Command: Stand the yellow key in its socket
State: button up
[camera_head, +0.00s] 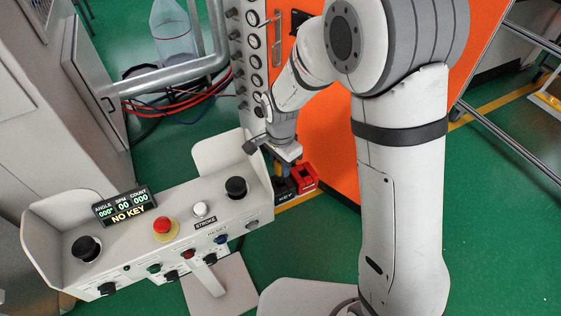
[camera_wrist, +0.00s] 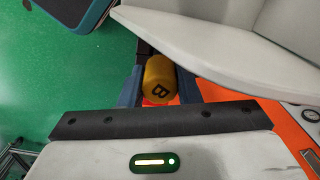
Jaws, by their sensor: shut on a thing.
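The yellow key (camera_wrist: 158,80), a rounded yellow piece with a black letter B on its end, sits between the two blue fingers of my gripper (camera_wrist: 158,88) in the wrist view. My gripper is shut on it. In the head view my gripper (camera_head: 284,165) points down just right of the control console, and the key is mostly hidden there. Right below it is a black holder (camera_head: 286,190) marked KEY with a red block (camera_head: 304,177) beside it. The socket's opening is hidden, and I cannot tell whether the key touches it.
The pale console (camera_head: 140,240) carries black knobs, a red button (camera_head: 165,227) and a display (camera_head: 125,207) reading NO KEY. Its raised side panel (camera_head: 218,152) stands close left of my gripper. An orange panel (camera_head: 335,150) stands behind.

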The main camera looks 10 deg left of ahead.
jog(key=shift+f+b, duration=1.15)
jog(key=shift+f, duration=0.7)
jog(key=o, duration=1.1)
jog(key=shift+c, duration=0.2)
notch_tip(320, 180, up, 8)
jog(key=shift+f, duration=0.1)
